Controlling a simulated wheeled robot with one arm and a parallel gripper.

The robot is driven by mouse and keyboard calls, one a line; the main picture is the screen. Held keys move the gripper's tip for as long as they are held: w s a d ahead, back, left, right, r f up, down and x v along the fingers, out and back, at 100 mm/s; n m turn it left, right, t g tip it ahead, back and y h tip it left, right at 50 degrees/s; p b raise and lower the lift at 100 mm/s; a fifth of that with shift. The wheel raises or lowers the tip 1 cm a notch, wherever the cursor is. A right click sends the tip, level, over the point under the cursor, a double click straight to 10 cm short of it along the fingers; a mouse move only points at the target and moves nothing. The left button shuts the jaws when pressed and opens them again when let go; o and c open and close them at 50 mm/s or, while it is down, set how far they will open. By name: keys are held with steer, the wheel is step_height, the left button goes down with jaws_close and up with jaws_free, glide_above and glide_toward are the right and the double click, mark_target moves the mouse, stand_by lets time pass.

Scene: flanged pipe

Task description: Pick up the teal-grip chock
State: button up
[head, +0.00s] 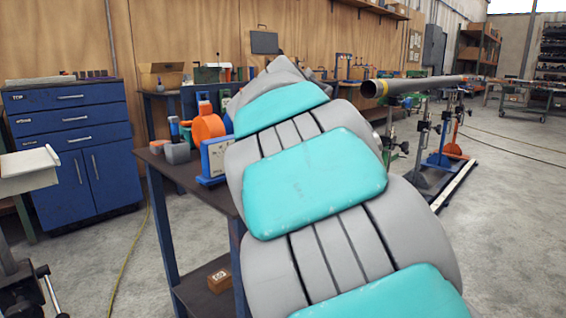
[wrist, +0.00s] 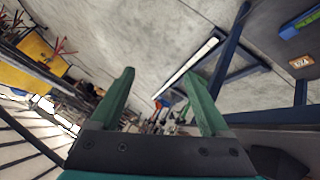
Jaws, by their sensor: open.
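My gripper (wrist: 159,85) shows in the wrist view with its two green fingers spread wide and nothing between them. In the head view my own teal and grey arm fills the middle and hides the gripper. I cannot pick out a teal-grip chock for certain in either view. A small grey block with a blue upright part (head: 177,152) stands on the dark workbench (head: 158,165) at the left of my arm; I cannot tell whether it is the chock. Part of the bench top is hidden behind my arm.
An orange round tool (head: 208,128) and a blue frame (head: 213,160) stand on the bench. A small brown box (head: 219,280) lies on its lower shelf. A blue cabinet (head: 72,140) stands left. A long pipe (head: 425,85) rests on stands at right. Open floor lies at right.

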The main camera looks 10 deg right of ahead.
steer(key=w+a+r+m+t+h, duration=0.1)
steer(key=w+a+r, duration=0.1)
steer(key=w+a, duration=0.2)
steer(key=w+a+r+m+t, duration=0.1)
steer(key=w+a+r+t, duration=0.1)
steer(key=w+a, duration=0.3)
steer(key=w+a+r+m+t+h, duration=0.1)
steer(key=w+a, duration=0.4)
steer(key=w, duration=0.5)
steer(key=shift+w+a+r+m+t+h+b, duration=0.15)
steer(key=shift+r+m+t+b, duration=0.15)
steer(key=shift+r, duration=0.3)
steer(key=shift+w+a+r+m+t+h+b, duration=0.1)
steer(key=shift+r+m+t+h, duration=0.1)
steer(key=shift+r+t, duration=0.3)
steer(key=shift+w+d+f, duration=0.1)
steer(key=shift+d+f, duration=0.05)
steer(key=shift+d, duration=0.15)
steer(key=shift+s+f+x, duration=0.15)
steer(key=shift+x, duration=1.1)
steer(key=shift+s+f+x, duration=0.15)
steer(key=shift+x, duration=1.1)
steer(key=shift+s+f+x, duration=0.1)
steer(key=shift+x, duration=1.1)
steer(key=shift+d, duration=0.1)
jaws_close()
